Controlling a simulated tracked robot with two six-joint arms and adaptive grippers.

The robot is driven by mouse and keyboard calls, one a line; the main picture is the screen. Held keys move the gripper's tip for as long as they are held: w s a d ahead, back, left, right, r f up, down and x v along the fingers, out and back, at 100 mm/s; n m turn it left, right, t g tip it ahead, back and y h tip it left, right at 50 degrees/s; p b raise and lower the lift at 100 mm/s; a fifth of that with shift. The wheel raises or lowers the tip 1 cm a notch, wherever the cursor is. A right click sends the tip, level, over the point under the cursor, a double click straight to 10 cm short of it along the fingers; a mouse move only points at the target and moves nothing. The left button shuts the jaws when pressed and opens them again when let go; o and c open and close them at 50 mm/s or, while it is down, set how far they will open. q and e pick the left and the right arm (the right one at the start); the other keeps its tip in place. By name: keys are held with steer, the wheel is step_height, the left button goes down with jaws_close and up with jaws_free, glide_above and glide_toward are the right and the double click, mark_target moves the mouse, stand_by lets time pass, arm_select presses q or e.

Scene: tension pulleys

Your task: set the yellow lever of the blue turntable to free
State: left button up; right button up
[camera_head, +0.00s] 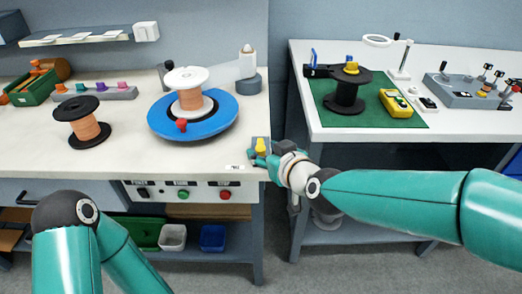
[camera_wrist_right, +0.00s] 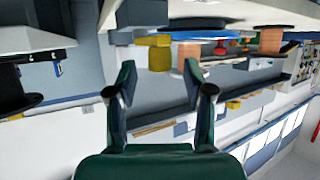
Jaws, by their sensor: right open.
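The blue turntable (camera_head: 220,122) lies on the left workbench and carries a white-flanged spool (camera_head: 187,77) of copper wire. A red knob (camera_head: 181,125) shows at its front. The yellow lever (camera_head: 261,146) stands on a small grey base at the bench's right front corner. My right gripper (camera_head: 266,157) is open right at the lever, partly overlapping its base. In the right wrist view the yellow lever (camera_wrist_right: 160,57) shows in line with the gap between the fingertips (camera_wrist_right: 157,78), apparently just beyond them. Contact cannot be told. My left arm shows at the lower left; its gripper is out of view.
A small label (camera_head: 234,167), unreadable here, sits left of the lever. A black-flanged spool (camera_head: 83,121) stands on the left bench. A second bench with a green mat (camera_head: 386,119) is at the right, across a gap. Bare benchtop lies in front of the turntable.

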steer(key=shift+x, duration=1.45)
steer(key=shift+c, duration=0.2)
